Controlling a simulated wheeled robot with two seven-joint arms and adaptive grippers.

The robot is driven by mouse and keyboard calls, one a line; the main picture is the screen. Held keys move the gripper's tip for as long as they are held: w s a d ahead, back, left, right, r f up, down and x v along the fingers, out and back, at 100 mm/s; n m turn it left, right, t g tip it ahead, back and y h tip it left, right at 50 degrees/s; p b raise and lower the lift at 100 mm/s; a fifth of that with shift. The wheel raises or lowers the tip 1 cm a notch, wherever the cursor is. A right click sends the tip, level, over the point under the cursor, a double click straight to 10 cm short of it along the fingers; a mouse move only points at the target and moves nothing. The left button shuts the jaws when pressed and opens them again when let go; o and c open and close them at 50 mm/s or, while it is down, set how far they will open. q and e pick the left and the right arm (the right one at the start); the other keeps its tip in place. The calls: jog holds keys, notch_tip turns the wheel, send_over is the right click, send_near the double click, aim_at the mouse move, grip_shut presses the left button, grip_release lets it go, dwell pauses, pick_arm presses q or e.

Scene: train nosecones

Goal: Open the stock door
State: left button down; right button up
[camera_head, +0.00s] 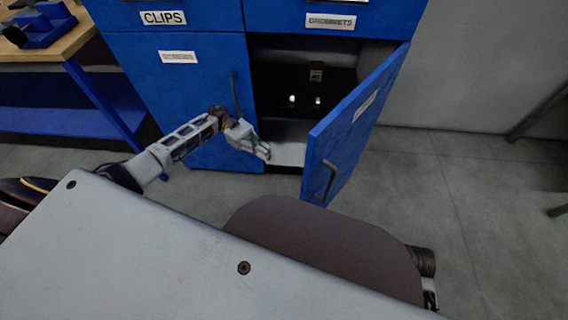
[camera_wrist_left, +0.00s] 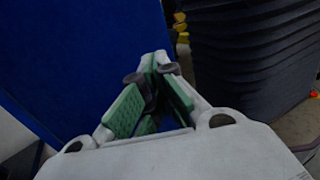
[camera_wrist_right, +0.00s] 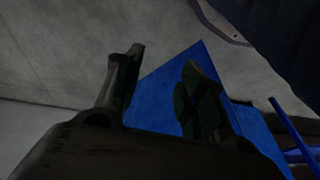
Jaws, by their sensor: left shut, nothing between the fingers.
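The blue cabinet's right-hand door (camera_head: 355,125) stands swung well open in the head view, with a white label and a dark handle (camera_head: 323,184) near its free edge. The left-hand door (camera_head: 185,100) is closed, with a dark upright handle (camera_head: 235,95). My left gripper (camera_head: 264,153) is shut and empty, in front of the cabinet opening and left of the open door's edge, apart from its handle. In the left wrist view its green-padded fingers (camera_wrist_left: 153,95) are together, beside a blue panel (camera_wrist_left: 80,60). My right gripper (camera_wrist_right: 163,85) is open and empty, above the floor.
The cabinet interior (camera_head: 300,90) shows a few small items, hard to identify. Drawers labelled CLIPS (camera_head: 175,17) and GROMMETS (camera_head: 335,20) are above. A wooden-topped workbench (camera_head: 50,45) stands at left.

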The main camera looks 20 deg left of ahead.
pick_arm(q)
send_near(303, 181)
jog(key=d+f, duration=0.4)
jog(key=d, duration=0.1)
jog(key=shift+w+p+x, duration=0.2)
jog(key=shift+p+x, duration=0.2)
jog(key=shift+x, duration=0.6)
pick_arm(e)
jog(key=shift+d+f, duration=0.15)
jog(key=shift+f, duration=0.45)
pick_arm(q)
jog(key=shift+d, duration=0.1)
